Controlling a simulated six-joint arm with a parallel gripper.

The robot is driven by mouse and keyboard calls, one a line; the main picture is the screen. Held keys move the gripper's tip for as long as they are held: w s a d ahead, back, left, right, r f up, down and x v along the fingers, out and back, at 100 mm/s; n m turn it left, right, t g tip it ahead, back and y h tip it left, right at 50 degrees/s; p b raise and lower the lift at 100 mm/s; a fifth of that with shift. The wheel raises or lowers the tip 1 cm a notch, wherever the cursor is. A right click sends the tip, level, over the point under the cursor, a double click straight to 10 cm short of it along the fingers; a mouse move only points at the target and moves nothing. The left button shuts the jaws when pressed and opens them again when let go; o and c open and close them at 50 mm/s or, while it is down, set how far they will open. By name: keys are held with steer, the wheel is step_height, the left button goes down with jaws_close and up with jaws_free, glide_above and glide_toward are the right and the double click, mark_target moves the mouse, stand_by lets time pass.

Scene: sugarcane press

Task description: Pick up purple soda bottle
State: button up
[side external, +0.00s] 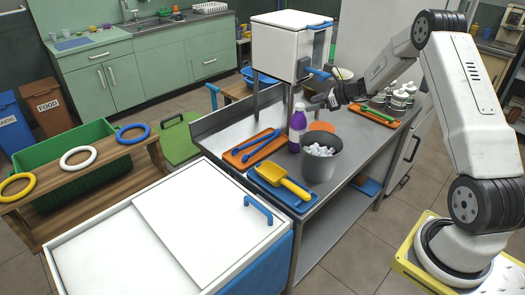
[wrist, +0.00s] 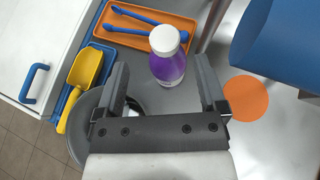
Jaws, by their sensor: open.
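The purple soda bottle (side external: 298,124) has a white cap and a pale label, and stands upright on the steel table behind the grey bucket. In the wrist view the bottle (wrist: 168,66) shows between the two fingers, a little beyond their tips. My gripper (wrist: 165,80) is open and empty. In the side view my gripper (side external: 322,101) is right of the bottle at about the height of its cap, with a gap between them. The table side of the bottle's base is partly hidden by the bucket in the side view.
The grey bucket (side external: 322,163) with white pieces stands close in front of the bottle. An orange tray (side external: 238,161) with blue tongs and a blue tray with a yellow scoop (side external: 282,181) lie left. An orange disc (wrist: 246,99) and a blue cylinder (wrist: 285,45) are right.

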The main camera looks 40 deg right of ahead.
mark_target(303, 105)
steer(key=shift+d, duration=0.3)
steer(key=shift+x, duration=1.4)
steer(key=shift+w, duration=0.1)
steer(key=shift+x, duration=2.5)
jaws_close()
steer(key=shift+r, duration=0.1)
